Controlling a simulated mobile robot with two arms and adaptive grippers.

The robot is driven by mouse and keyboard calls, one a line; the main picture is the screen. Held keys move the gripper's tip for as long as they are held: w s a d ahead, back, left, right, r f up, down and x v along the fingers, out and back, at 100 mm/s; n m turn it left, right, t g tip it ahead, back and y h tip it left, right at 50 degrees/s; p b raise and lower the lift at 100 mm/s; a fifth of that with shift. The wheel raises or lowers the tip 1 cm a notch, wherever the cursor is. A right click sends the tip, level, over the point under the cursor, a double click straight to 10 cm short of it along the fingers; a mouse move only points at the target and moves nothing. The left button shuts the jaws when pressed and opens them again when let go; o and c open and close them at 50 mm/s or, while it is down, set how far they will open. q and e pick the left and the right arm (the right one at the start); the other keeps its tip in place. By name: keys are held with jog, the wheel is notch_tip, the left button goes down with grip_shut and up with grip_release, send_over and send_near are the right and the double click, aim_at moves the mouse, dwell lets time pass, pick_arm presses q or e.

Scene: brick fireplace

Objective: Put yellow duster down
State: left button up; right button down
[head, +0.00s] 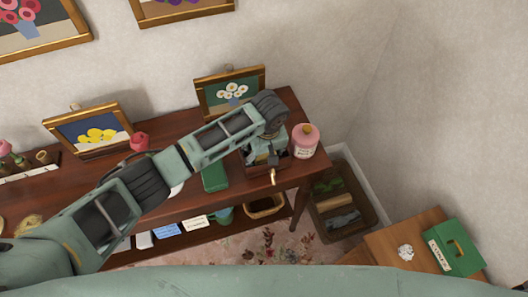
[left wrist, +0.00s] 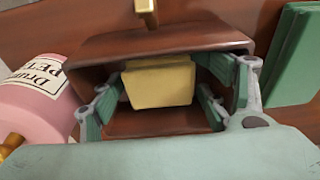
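The yellow duster (left wrist: 158,82) shows in the left wrist view as a pale yellow block inside a brown wooden box (left wrist: 185,42). My left gripper (left wrist: 162,95) reaches into the box with its fingers spread on both sides of the block. A narrow gap shows at the block's right side; contact on the left is hard to tell. In the head view my left gripper (head: 265,150) is over the box at the right end of the dark wooden table (head: 292,178), and it mostly hides the duster. My right gripper is not in view.
A pink jar (head: 304,142) stands close to the box's right; a green book-like object (head: 214,178) lies to its left. A framed flower picture (head: 230,92) stands behind. A crate (head: 340,208) sits on the floor beside the table. A green box (head: 455,248) stands at lower right.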

aim_at(266, 157)
pick_arm(q)
jog(key=shift+s+f, duration=0.3)
notch_tip(266, 157, up, 14)
jog(key=s, duration=0.1)
jog(key=shift+s+d+f+b, duration=0.15)
jog(key=shift+d+f+b, duration=0.1)
jog(key=shift+b, duration=0.15)
dwell(0.4)
